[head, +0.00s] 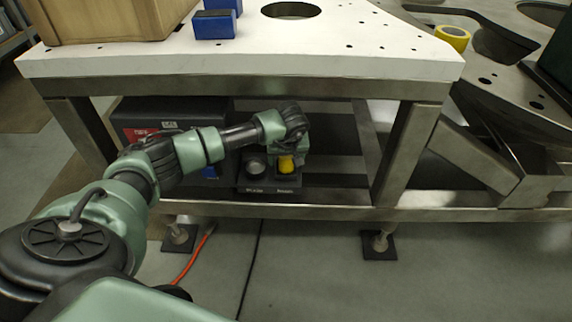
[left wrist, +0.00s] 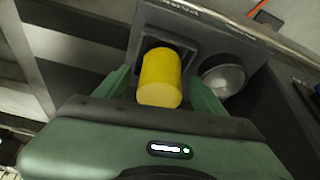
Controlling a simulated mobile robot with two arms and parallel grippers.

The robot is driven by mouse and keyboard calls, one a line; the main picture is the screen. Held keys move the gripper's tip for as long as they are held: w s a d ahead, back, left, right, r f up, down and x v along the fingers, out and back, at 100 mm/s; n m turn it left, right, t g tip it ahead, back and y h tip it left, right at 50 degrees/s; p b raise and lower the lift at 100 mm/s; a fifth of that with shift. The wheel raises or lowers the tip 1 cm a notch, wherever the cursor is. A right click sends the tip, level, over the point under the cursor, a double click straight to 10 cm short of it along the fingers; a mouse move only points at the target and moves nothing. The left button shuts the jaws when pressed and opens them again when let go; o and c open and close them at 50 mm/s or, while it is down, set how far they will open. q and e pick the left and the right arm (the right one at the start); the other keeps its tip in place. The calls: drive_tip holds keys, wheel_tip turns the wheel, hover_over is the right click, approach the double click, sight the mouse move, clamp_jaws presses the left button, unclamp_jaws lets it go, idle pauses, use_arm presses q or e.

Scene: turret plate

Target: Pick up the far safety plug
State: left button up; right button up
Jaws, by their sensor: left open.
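A yellow cylindrical safety plug (head: 286,164) stands in the right-hand place of a dark holder (head: 262,188) on the lower shelf. In the left wrist view the plug (left wrist: 160,78) sits upright in a square recess of the holder (left wrist: 205,42). My right gripper is not in view.
A white tabletop (head: 250,62) on a metal frame lies above the shelf, close over my left arm. A dark box (head: 170,110) with a red label stands left of the holder. Blue blocks (head: 215,26), a cardboard box (head: 110,18) and yellow tape (head: 453,37) are up top.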

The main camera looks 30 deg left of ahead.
use_arm(q)
drive_tip(key=shift+f, duration=0.15)
clamp_jaws()
drive_tip(key=shift+r, duration=0.2)
